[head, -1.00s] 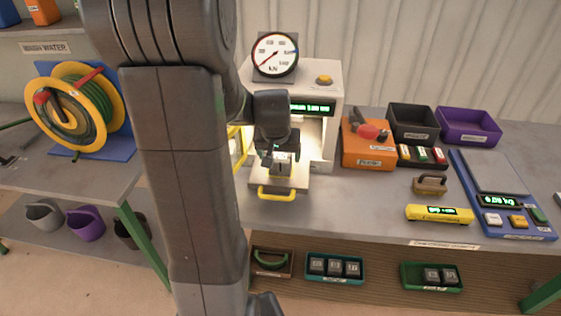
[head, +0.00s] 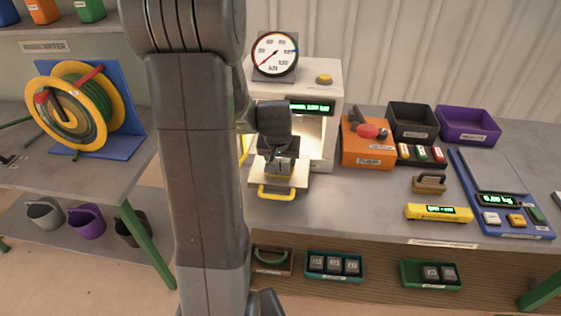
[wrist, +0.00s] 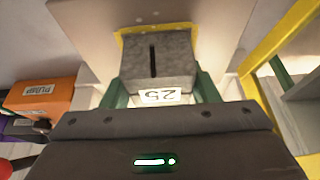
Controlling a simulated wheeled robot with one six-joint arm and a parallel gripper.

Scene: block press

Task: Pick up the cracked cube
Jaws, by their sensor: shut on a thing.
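The cracked cube (wrist: 157,62) is grey, with a dark vertical crack and a white label that reads 25 upside down in the wrist view. My gripper (wrist: 160,90) is shut on it, with a green finger on each side. In the head view my gripper (head: 280,165) is at the front of the press (head: 325,80), over its pale platen with the yellow handle (head: 276,193). The cube is mostly hidden there by the gripper. I cannot tell whether the cube still touches the platen.
An orange box (head: 366,150), a black bin (head: 413,121) and a purple bin (head: 469,126) stand right of the press. A brush (head: 429,184), a yellow level-like device (head: 439,213) and a blue scale (head: 500,200) lie in front. Cubes sit in trays below (head: 335,279).

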